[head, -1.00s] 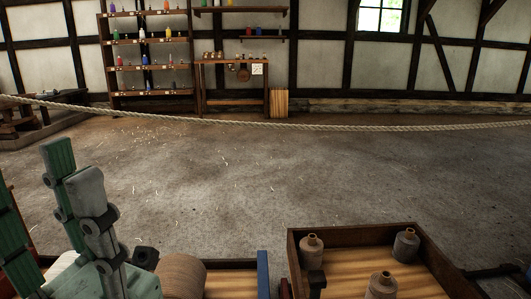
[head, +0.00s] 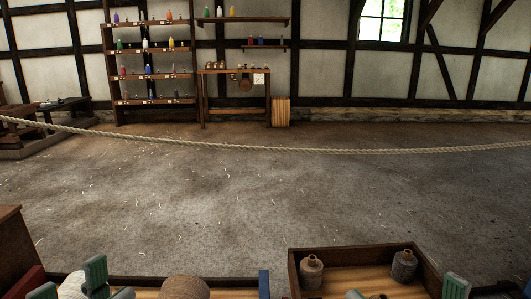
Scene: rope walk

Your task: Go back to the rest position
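My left gripper (head: 70,283) shows at the bottom left of the head view, low over the near work surface. Its two green fingers stand apart, with a white rounded thing (head: 72,288) visible behind the gap. I see nothing held between them. A green fingertip of my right gripper (head: 457,286) shows at the bottom right, beside the wooden tray.
The wooden tray (head: 292,272) holds grey-brown bottle-shaped pieces (head: 311,272). A brown spool (head: 184,289) and a blue upright piece (head: 264,284) stand left of it. A rope (head: 300,150) spans the room. Beyond lies open floor, with shelves (head: 150,52) at the back wall.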

